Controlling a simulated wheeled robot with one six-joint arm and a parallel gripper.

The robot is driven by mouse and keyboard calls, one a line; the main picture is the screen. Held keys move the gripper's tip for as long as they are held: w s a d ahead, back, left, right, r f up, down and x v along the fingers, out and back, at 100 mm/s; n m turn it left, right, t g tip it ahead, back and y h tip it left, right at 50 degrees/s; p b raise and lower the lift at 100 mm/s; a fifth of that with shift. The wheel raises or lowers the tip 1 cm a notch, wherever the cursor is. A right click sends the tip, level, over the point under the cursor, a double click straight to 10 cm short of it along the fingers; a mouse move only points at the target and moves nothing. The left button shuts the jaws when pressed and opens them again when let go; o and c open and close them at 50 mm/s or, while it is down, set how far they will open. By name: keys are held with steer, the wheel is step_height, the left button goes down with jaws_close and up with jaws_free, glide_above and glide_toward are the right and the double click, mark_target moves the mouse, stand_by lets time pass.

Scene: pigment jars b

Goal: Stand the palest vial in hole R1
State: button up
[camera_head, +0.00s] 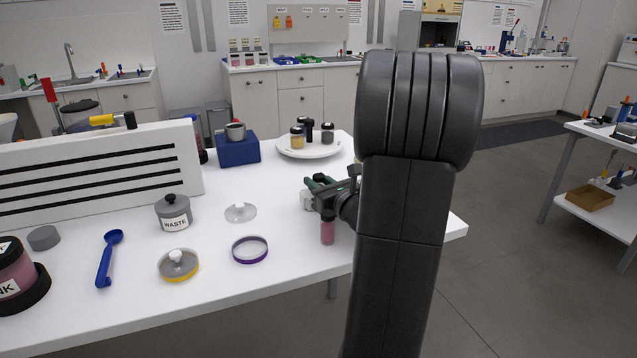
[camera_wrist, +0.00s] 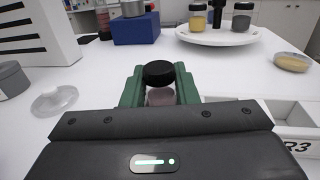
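In the wrist view a vial (camera_wrist: 160,96) with a black cap and pale, pinkish contents is between the green fingers of my gripper (camera_wrist: 160,88). The fingers meet it on both sides; its lower part is hidden. In the head view my gripper (camera_head: 318,186) is low over the table's right part, and my arm hides much around it. A white rack (camera_wrist: 290,115) with a label reading R3 shows beside the gripper at right. Hole R1 cannot be made out. A deeper pink vial (camera_head: 328,232) stands upright in front of the gripper in the head view.
A white plate (camera_head: 290,152) at the back bears a yellow vial (camera_head: 297,142) and dark vials. A blue box (camera_head: 238,151), a grey WASTE jar (camera_head: 173,214), a purple ring (camera_head: 250,250) and a yellow-rimmed lid (camera_head: 178,265) stand left. A shallow yellowish dish (camera_wrist: 291,62) is at right.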

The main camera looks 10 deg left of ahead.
mark_target(318, 175)
steer(key=o, duration=0.5)
steer(key=shift+r, duration=0.1)
step_height(318, 175, up, 10)
steer(key=shift+f+p, duration=0.1)
steer(key=shift+p, duration=1.15)
step_height(318, 175, down, 10)
steer(key=b, duration=0.2)
steer(key=shift+b, duration=0.3)
steer(key=shift+r+p, duration=0.55)
steer(key=shift+f, duration=0.2)
